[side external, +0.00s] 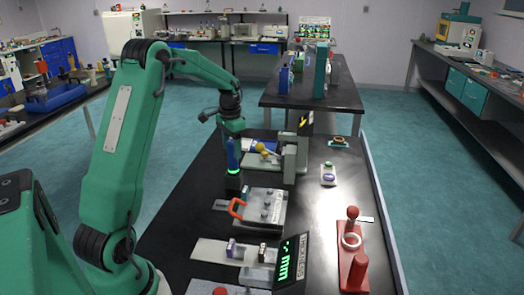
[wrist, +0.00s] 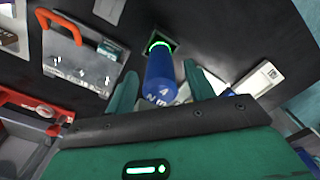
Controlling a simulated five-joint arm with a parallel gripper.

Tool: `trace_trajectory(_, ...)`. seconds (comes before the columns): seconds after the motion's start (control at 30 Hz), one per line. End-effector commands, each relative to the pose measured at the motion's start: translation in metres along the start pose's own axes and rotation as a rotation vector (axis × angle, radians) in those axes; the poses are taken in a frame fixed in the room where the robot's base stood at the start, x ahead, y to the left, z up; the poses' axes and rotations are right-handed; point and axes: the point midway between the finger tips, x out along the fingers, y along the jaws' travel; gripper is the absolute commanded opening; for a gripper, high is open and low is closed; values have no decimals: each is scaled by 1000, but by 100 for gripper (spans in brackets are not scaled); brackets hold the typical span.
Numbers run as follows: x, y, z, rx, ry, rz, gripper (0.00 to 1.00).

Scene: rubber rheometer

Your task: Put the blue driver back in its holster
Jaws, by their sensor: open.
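The blue driver (side external: 233,153) stands upright in the side view, below my gripper (side external: 232,130). Its lower end meets a small black holster block (side external: 233,186), with a glowing green ring where they join. How deep the driver sits is hidden. In the wrist view the blue driver (wrist: 160,82) runs away from me to the green ring at the dark square holster (wrist: 176,46). My gripper (wrist: 159,72) is open, with one green finger on each side of the driver and visible gaps between.
A grey plate with an orange handle (side external: 237,208) lies just in front of the holster. A grey press-like stand (side external: 295,155) is to the right. A red lever tool (side external: 354,255) and a green-lit display (side external: 290,260) stand nearer.

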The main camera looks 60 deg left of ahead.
Motion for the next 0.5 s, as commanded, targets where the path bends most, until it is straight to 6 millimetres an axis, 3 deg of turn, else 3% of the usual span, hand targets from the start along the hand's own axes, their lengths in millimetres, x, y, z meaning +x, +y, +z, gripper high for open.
trace_trajectory(0.5, -80, 0, -1, 0, 3, -2, 53)
